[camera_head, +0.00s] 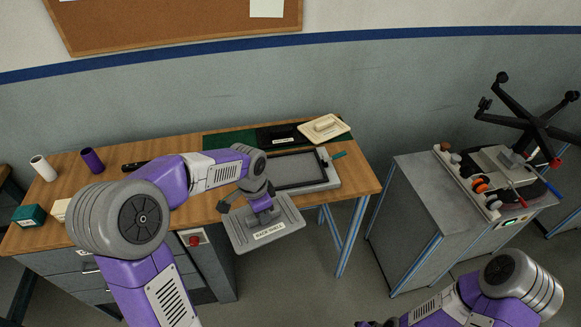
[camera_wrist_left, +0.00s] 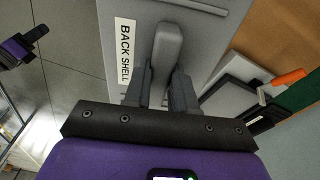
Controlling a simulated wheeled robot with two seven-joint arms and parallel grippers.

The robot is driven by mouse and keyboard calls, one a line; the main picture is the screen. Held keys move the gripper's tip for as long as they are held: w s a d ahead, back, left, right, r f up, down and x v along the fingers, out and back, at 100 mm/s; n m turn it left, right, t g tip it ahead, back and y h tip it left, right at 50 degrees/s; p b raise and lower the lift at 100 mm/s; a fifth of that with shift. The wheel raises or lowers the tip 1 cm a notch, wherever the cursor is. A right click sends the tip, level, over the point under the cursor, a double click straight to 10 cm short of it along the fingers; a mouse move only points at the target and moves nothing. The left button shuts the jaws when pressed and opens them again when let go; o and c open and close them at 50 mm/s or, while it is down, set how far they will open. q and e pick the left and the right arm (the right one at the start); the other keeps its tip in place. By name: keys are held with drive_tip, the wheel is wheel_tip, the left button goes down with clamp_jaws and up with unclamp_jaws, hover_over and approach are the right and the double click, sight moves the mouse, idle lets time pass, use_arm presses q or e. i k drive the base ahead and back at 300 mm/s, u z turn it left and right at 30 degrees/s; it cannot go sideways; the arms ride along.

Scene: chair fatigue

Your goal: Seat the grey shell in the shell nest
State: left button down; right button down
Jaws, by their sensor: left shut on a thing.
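The grey shell (camera_head: 250,238) is a flat grey panel with a raised handle and a label reading BACK SHELL. My left gripper (camera_head: 262,203) is shut on its handle and holds it in the air past the bench's front edge. In the left wrist view the shell (camera_wrist_left: 195,45) fills the top middle, with its handle between my fingers. A grey tray with a black frame (camera_head: 325,177), apparently the shell nest, lies on the bench behind and right of the shell, apart from it. My right gripper (camera_wrist_left: 22,47) shows at the left wrist view's edge; its jaw opening is unclear.
A grey cabinet (camera_head: 415,190) with parts stands right, beside a black chair base (camera_head: 530,120). Open floor lies between.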

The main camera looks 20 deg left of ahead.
sight(303, 172)
drive_tip(key=i, duration=1)
